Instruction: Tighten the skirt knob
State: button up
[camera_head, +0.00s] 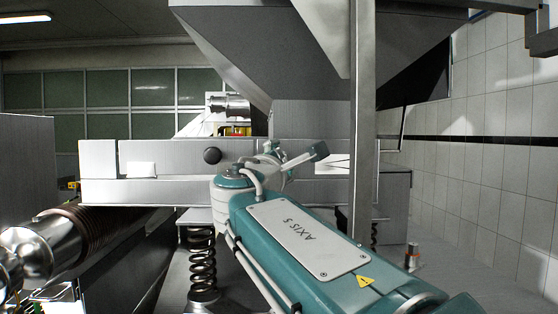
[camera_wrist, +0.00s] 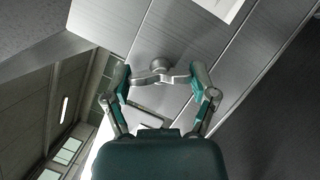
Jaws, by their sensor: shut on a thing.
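A large grey hopper (camera_head: 310,50) hangs above the skirt. A metal post (camera_head: 363,120) stands close to the right of my gripper. A coil spring (camera_head: 203,262) supports the frame below. A shiny roller (camera_head: 55,245) lies at lower left.

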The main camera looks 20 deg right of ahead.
jog(key=m+g, duration=0.2)
jog(key=m, duration=0.4)
jog(key=shift+m, duration=0.3)
jog(key=m+g+y, duration=0.1)
jog(key=m, duration=0.1)
jog(key=m+g+y, duration=0.1)
jog(key=m, duration=0.2)
jog(key=shift+d+f, duration=0.1)
jog(key=shift+d, duration=0.05)
jog(key=m+y, duration=0.3)
jog(key=m, duration=0.1)
jog(key=shift+f+g, duration=0.1)
jog(key=shift+g, duration=0.2)
jog(key=m+y, duration=0.2)
jog(key=m, duration=0.2)
jog(key=shift+y, duration=0.3)
jog(key=o, duration=1)
jog(key=shift+w, duration=0.1)
